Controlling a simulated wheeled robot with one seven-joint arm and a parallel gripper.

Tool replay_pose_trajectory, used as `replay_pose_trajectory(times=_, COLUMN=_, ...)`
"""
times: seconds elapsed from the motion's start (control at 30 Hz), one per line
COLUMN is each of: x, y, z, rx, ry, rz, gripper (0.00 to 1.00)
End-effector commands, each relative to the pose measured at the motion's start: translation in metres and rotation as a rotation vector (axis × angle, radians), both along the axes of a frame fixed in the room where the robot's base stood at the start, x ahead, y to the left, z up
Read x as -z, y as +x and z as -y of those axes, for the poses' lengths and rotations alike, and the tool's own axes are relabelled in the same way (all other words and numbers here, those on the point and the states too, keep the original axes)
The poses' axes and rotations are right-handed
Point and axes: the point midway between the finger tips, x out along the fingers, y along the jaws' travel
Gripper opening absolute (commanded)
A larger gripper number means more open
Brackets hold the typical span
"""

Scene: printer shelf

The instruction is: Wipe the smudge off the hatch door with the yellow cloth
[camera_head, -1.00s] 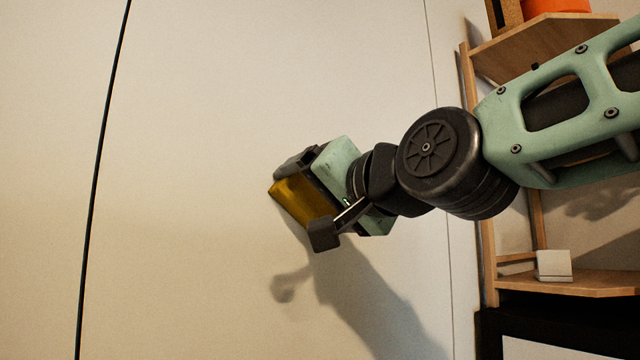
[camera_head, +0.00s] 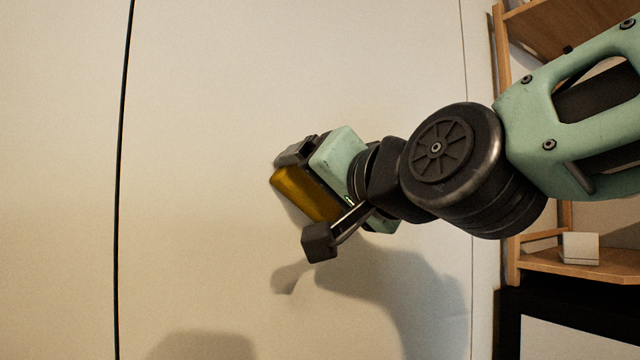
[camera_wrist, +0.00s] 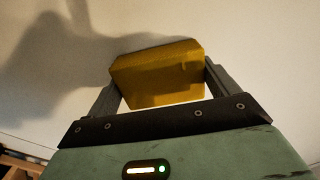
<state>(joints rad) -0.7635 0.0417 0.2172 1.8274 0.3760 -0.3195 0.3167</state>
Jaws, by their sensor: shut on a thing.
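The yellow cloth (camera_head: 305,194) is a thick, block-like pad. It also shows in the wrist view (camera_wrist: 158,73), between the two fingers. My gripper (camera_head: 307,195) is shut on it and holds it at the pale, flat hatch door (camera_head: 210,110). The cloth's far face is turned to the door and looks very close to it or touching; I cannot tell which. I make out no smudge on the visible part of the door. The area behind the cloth and gripper is hidden.
A dark vertical seam (camera_head: 121,180) runs down the left of the door. At the right stands a wooden shelf (camera_head: 560,262) with a small white box (camera_head: 579,248) on it. The door surface left of my gripper is clear. Shadows of my arm fall below.

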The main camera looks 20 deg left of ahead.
Motion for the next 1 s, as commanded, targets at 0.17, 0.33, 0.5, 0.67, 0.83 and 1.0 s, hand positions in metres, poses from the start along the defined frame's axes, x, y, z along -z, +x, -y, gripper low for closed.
replay_pose_trajectory(times=0.17, x=0.001, y=-0.01, z=0.012, rx=0.001, ry=0.001, rz=0.001, gripper=0.69)
replay_pose_trajectory(times=0.33, x=0.002, y=-0.02, z=0.025, rx=0.002, ry=0.002, rz=0.002, gripper=0.69)
replay_pose_trajectory(times=0.5, x=0.001, y=-0.031, z=0.037, rx=0.0, ry=0.002, rz=0.001, gripper=0.69)
replay_pose_trajectory(times=0.67, x=0.0, y=-0.037, z=0.044, rx=0.001, ry=0.001, rz=0.001, gripper=0.69)
replay_pose_trajectory(times=0.83, x=0.0, y=-0.038, z=0.045, rx=0.0, ry=0.0, rz=0.0, gripper=0.69)
replay_pose_trajectory(times=1.0, x=0.0, y=-0.038, z=0.045, rx=0.0, ry=0.0, rz=0.0, gripper=0.69)
